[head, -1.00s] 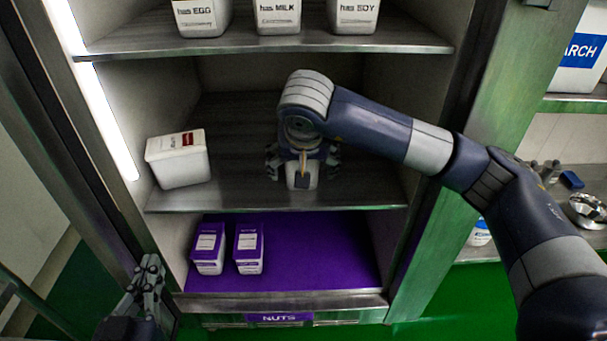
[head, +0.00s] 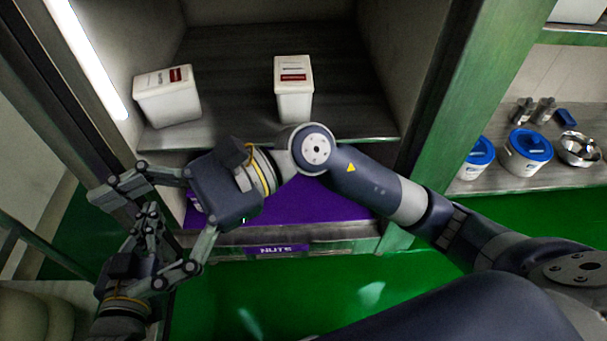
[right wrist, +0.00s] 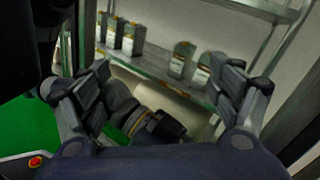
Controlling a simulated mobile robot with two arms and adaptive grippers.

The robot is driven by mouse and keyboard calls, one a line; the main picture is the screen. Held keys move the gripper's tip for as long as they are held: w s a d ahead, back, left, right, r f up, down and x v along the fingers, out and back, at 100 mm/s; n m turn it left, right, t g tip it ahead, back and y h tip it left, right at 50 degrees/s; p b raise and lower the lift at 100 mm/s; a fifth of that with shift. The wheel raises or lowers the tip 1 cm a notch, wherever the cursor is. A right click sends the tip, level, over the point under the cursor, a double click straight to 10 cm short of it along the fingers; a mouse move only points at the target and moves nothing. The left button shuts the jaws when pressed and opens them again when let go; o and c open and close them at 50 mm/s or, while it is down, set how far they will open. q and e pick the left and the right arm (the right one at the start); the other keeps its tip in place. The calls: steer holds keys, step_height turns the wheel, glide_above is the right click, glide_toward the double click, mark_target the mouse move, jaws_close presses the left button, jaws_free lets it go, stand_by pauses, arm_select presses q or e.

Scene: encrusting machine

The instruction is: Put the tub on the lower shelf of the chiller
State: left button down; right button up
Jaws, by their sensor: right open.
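A white tub (head: 294,100) with a red-marked lid stands upright on the grey chiller shelf (head: 230,60) in the head view. A second white tub (head: 168,104) stands turned at an angle near the left wall of that shelf. My right gripper (head: 118,240) is open and empty, low in front of the chiller, clear of both tubs. Its spread fingers also show in the right wrist view (right wrist: 168,72). My left gripper (head: 150,216) is at the lower left, partly hidden behind the right one; its opening is unclear.
The chiller's green right post (head: 480,90) borders a side shelf with blue-lidded tubs (head: 526,152) and a metal bowl (head: 578,150). Green floor in front is clear.

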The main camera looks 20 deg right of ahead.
steer(key=w+d+r+m+t+y, duration=0.35)
steer(key=r+m+t, duration=0.2)
steer(key=m, duration=0.35)
steer(key=w+d+r+m+t+y, duration=0.35)
steer(key=r+m+t, duration=0.2)
steer(key=m, duration=0.45)
steer(key=w+d+f+m+t+h, duration=0.2)
steer(key=w+d+m+t+h, duration=0.15)
steer(key=m+t, duration=0.45)
steer(key=w+d+f+m+t+h, duration=0.2)
steer(key=d+m+t+h, duration=0.25)
steer(key=m, duration=0.55)
steer(key=d+f+m+g+h, duration=0.1)
steer(key=d+f+m+h, duration=0.2)
steer(key=f+m, duration=0.4)
steer(key=d+f+m+g+h, duration=0.1)
steer(key=d+f+m+h, duration=0.2)
steer(key=f+m+h, duration=0.2)
steer(key=d+f+m+g+h, duration=0.1)
steer(key=d+f+m+h, duration=0.3)
steer(key=f+m, duration=0.4)
step_height(320, 180, down, 3)
steer(key=shift+w+m+g+h, duration=0.2)
steer(key=shift+m+g+h, duration=0.1)
steer(key=shift+m+g, duration=0.1)
